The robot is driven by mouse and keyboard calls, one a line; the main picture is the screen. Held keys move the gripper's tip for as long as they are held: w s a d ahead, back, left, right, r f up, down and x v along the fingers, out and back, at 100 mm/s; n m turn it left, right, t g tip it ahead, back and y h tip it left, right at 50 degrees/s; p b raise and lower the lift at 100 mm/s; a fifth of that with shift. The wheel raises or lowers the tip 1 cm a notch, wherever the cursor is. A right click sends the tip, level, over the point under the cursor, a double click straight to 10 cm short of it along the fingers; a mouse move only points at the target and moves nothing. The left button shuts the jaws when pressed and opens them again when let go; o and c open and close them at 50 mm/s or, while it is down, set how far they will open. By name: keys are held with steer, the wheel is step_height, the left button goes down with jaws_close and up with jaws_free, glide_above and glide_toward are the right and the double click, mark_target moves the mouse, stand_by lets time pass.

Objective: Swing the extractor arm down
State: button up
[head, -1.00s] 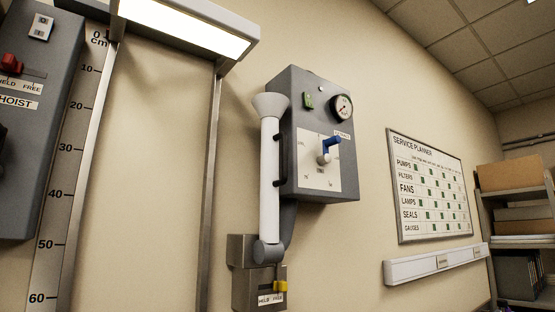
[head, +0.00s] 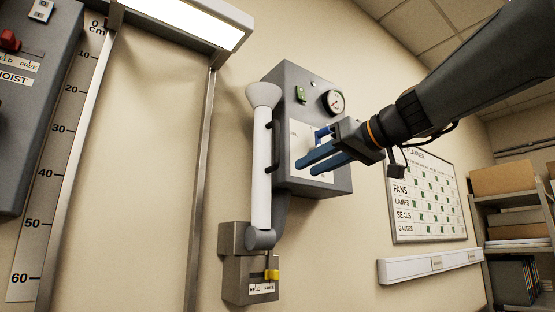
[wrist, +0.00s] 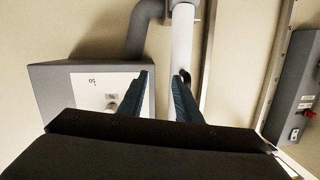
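The extractor arm (head: 262,170) is a white tube with a grey funnel hood (head: 263,95) on top. It stands upright on a grey pivot (head: 261,238) at its lower end. A black handle (head: 269,147) runs along its right side. In the wrist view the tube (wrist: 182,35) shows beyond the fingers. Below the pivot, a yellow latch (head: 272,274) sits over the FREE side of a HELD/FREE label (head: 261,288). My gripper (head: 304,168) is open and empty, its blue fingers pointing left, right of the handle. In the wrist view the fingertips (wrist: 162,75) are apart.
A lamp (head: 185,18) and a steel rail (head: 203,180) are to the left. A white tray (head: 425,265) is at lower right.

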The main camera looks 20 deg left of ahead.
steer(key=s+a+r+n+y, duration=0.2)
steer(key=s+r, duration=0.2)
steer(key=r, duration=0.4)
steer(key=p, duration=0.3)
glide_above(276, 160)
steer(key=shift+w+a+r+g, duration=0.1)
steer(key=shift+w+r+g, duration=0.05)
steer(key=shift+w+g, duration=0.2)
jaws_close()
